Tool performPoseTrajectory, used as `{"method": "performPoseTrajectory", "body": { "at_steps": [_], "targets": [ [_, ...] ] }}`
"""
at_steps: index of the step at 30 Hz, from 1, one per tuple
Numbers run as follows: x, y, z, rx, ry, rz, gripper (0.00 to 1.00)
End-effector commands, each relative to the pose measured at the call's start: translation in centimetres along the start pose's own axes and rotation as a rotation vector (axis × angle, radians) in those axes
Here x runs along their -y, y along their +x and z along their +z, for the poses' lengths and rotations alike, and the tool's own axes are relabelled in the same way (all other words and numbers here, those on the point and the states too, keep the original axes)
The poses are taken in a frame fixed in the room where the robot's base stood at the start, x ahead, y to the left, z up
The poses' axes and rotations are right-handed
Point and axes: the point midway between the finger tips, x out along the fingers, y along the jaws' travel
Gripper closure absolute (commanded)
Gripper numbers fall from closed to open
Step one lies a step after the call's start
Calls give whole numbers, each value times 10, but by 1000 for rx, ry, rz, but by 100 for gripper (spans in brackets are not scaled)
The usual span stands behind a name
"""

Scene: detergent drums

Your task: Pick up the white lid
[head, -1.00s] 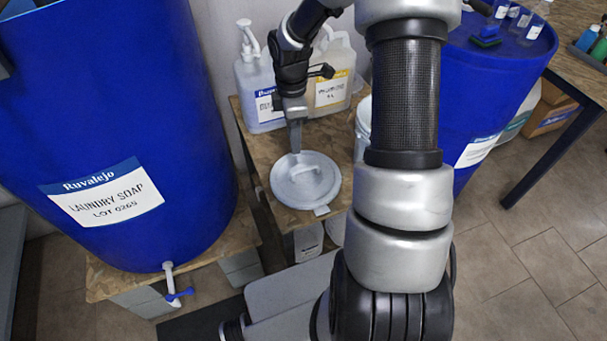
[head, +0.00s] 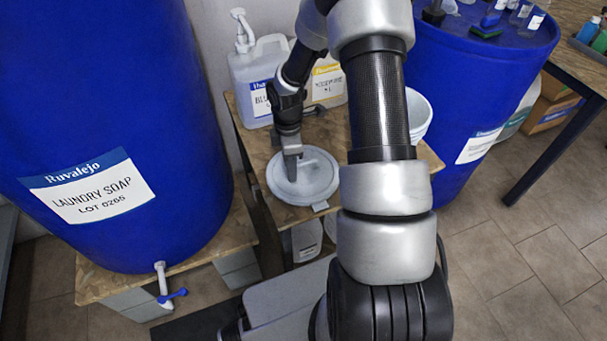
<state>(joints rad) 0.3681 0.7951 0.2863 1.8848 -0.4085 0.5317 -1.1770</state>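The white lid (head: 320,190) is round and lies flat on the wooden stand, left of my forearm in the head view. A raised handle shows faintly at its middle, partly hidden by my gripper. My gripper (head: 291,178) points down over the left part of the lid, by the handle. Its fingers are seen edge-on and overlap, so I cannot tell whether they are apart or touch the lid.
Two jugs, one white (head: 256,75) and one yellowish (head: 327,84), stand behind the lid. A white bucket (head: 419,113) stands right of my arm. Large blue drums stand left (head: 110,120) and right (head: 470,75). Floor is clear at lower right.

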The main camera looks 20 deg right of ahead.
Motion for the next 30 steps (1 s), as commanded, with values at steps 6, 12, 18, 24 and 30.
{"method": "performPoseTrajectory", "body": {
  "at_steps": [6, 12, 18, 24, 30],
  "targets": [
    [-1, 3, 0, 0, 0, 2, 66],
    [0, 3, 0, 0, 0, 2, 93],
    [-1, 3, 0, 0, 1, 2, 100],
    [-1, -2, 0, -1, 1, 3, 100],
    [-1, -38, 0, -1, 3, 5, 100]
  ]
}}
